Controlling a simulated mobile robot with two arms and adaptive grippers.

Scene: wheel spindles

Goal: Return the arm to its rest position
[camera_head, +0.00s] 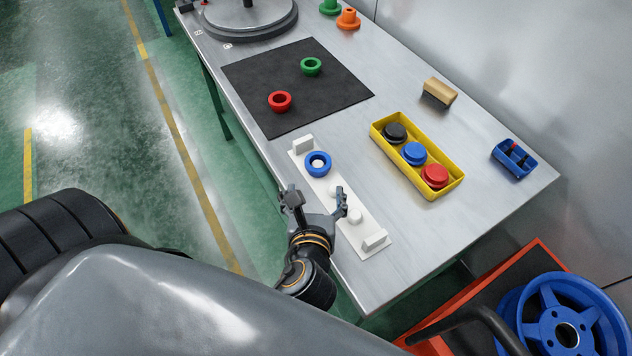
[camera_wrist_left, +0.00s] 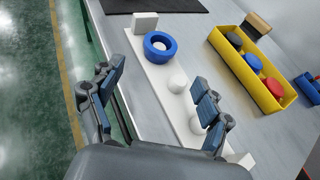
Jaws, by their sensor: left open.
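My left gripper (camera_head: 315,200) is open and empty, above the near edge of the white spindle board. It also shows in the left wrist view (camera_wrist_left: 150,105), with its two fingers wide apart. The white board (camera_head: 372,222) lies along the table's left edge. A blue ring (camera_head: 317,164) sits around the board's far peg. Bare white pegs (camera_head: 354,215) stand nearer; one is partly hidden by a finger. A red ring (camera_head: 280,101) and a green ring (camera_head: 311,66) lie on the black mat (camera_head: 340,88). My right gripper is not in view.
A yellow tray (camera_head: 451,190) holds black, blue and red round pieces. A brush (camera_head: 438,93) and a blue caddy (camera_head: 514,159) lie to the right. A grey turntable (camera_head: 240,25) and green and orange pieces (camera_head: 348,19) stand at the back. A blue wheel (camera_head: 568,318) rests on a red-edged cart.

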